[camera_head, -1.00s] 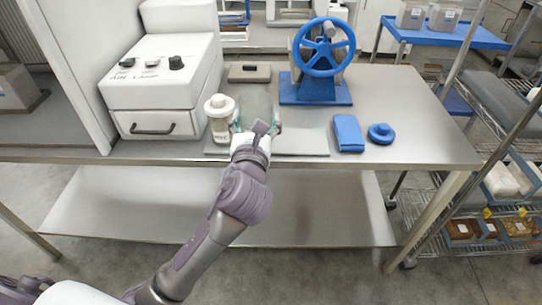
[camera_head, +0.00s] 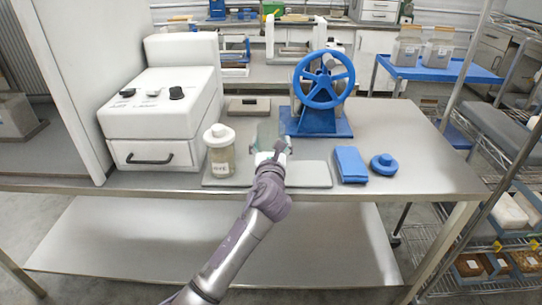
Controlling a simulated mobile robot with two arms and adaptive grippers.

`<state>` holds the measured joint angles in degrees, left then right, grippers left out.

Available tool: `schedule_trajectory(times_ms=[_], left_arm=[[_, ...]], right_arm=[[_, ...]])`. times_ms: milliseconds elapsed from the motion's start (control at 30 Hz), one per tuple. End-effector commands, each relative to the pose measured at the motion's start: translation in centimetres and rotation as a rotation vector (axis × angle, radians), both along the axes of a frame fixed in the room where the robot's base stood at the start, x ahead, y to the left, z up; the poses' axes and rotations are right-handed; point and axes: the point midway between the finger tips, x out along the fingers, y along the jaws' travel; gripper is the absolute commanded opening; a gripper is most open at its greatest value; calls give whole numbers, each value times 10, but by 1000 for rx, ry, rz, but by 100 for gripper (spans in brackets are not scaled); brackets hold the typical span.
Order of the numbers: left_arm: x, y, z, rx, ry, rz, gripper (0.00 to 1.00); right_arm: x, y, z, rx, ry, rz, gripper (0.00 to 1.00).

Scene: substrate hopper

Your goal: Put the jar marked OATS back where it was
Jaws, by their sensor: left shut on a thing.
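A clear, greenish jar-like thing (camera_head: 267,132) stands at or just above the back of a grey mat (camera_head: 308,176) on the steel table. My left gripper (camera_head: 271,150) is at its near side and shut on it; the fingers are partly hidden by my own wrist. I cannot see a label on it, so I cannot tell whether it is the OATS jar. A white-lidded jar (camera_head: 220,160) with pale contents stands upright at the mat's left end, apart from the gripper. Its label is too small to read surely. My right gripper is not in view.
A white machine (camera_head: 155,115) stands on the left of the steel table (camera_head: 420,165). A blue handwheel device (camera_head: 322,90) stands behind and right of the gripper. A blue folded cloth (camera_head: 350,164) and a blue knobbed lid (camera_head: 383,163) lie at the right.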

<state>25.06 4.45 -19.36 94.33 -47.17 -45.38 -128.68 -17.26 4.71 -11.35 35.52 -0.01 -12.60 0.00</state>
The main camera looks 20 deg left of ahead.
Motion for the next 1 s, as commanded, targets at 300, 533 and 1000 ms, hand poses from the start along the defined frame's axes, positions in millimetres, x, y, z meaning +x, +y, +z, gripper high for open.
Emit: schedule_trajectory(times_ms=[300, 533, 1000], left_arm=[[-1, 0, -35, -1, 2, 0, 27], [-1, 0, -36, 0, 2, 0, 27], [-1, 0, -38, 0, 3, 0, 100]], right_arm=[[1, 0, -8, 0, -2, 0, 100], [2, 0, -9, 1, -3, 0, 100], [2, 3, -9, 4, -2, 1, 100]])
